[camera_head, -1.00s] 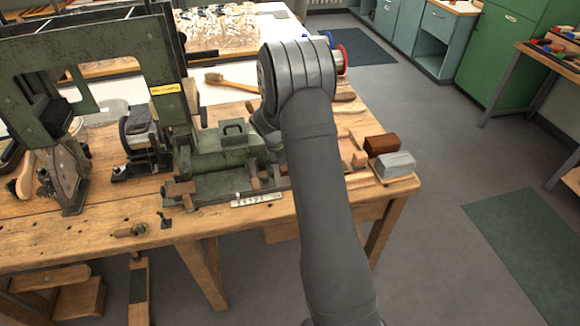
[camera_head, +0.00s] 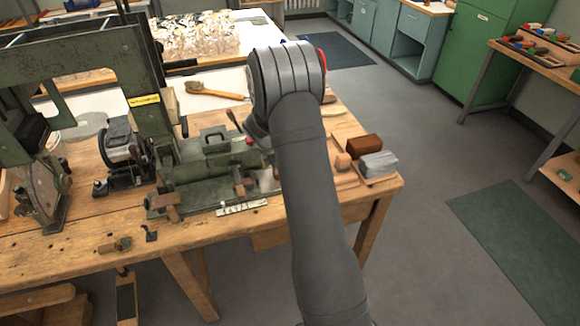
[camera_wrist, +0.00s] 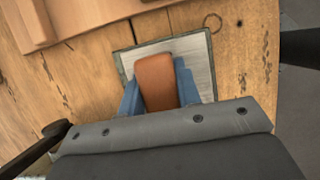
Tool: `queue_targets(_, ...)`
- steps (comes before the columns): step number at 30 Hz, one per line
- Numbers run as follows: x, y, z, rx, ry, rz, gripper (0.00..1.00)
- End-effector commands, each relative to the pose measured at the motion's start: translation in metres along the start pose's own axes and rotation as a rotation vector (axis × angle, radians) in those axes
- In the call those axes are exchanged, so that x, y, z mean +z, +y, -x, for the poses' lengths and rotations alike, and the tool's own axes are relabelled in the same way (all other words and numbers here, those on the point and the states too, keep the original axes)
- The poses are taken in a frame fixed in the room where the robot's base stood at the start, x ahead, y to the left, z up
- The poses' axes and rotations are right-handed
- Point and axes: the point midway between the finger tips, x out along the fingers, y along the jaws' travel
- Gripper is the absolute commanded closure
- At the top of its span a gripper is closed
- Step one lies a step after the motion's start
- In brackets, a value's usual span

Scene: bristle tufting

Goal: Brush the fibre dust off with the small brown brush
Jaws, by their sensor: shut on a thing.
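In the wrist view my gripper (camera_wrist: 158,98) has its blue fingers closed on both sides of a smooth orange-brown block-like piece, which I take for the small brown brush (camera_wrist: 155,76). Its bristles are hidden from this view. Behind it lies a light grey plate (camera_wrist: 200,48) with a dark edge on the wooden bench. I cannot tell whether the brush touches the plate, and no fibre dust can be made out. In the head view my arm hides the gripper and the brush.
The green machine (camera_head: 205,165) stands left of my arm on the wooden bench (camera_head: 110,215). A wooden-handled brush (camera_head: 215,91) lies behind it. A red-brown block (camera_head: 364,145) and a grey block (camera_head: 378,164) sit at the right end. A wooden tray (camera_wrist: 85,14) edges the wrist view.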

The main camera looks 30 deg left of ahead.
Motion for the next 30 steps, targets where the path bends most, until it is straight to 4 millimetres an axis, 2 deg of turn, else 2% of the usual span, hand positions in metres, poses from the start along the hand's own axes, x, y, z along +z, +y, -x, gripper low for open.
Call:
queue_targets(15, -0.044, 0.000, 0.018, 0.000, 0.001, 0.001, 0.91)
queue_targets(17, -0.042, 0.000, 0.021, 0.000, 0.001, -0.001, 0.91)
queue_targets(20, -0.033, 0.001, 0.042, 0.004, 0.001, -0.003, 0.91)
queue_targets(30, -0.023, 0.000, 0.068, 0.002, 0.001, -0.002, 0.91)
